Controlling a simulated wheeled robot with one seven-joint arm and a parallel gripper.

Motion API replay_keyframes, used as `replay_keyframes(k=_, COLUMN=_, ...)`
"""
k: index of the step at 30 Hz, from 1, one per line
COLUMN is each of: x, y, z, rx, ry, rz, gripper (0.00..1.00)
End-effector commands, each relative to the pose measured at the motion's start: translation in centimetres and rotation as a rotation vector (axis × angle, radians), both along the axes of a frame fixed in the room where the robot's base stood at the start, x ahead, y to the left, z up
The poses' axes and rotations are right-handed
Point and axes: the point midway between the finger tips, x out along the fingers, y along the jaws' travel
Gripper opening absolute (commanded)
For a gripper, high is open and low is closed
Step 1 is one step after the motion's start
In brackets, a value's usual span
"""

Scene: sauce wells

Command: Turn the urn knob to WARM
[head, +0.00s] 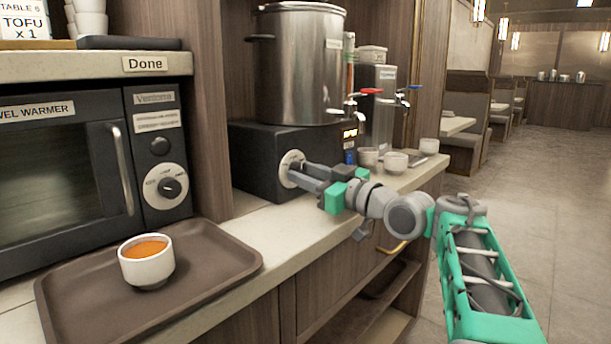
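The urn knob (289,163) is a pale round dial on the front face of that base. My gripper (296,174) reaches to the knob from the right, with its grey fingers at the dial. The fingers cover much of the knob, so its pointer and the WARM mark cannot be read. Whether the fingers are closed on the knob or only beside it is not clear.
A towel warmer (60,170) with its own dial stands at left. A brown tray (210,262) holds a white cup (147,265) of orange liquid. White cups (395,162) and a second dispenser (377,105) stand right of the urn. Bare counter (265,225) lies before the base.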

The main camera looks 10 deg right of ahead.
Motion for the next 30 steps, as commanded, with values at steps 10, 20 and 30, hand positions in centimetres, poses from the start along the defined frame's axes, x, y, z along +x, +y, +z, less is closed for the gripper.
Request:
replay_keyframes(k=10, x=0.0, y=0.0, z=0.0, rx=0.001, ry=0.001, rz=0.000, gripper=0.55)
replay_keyframes(k=20, x=-1.6, y=-1.3, z=0.1, rx=-0.001, ry=0.000, rz=-0.005, gripper=0.55)
replay_keyframes(k=30, x=-6.4, y=-4.2, z=-0.5, rx=0.000, ry=0.001, rz=-0.001, gripper=0.55)
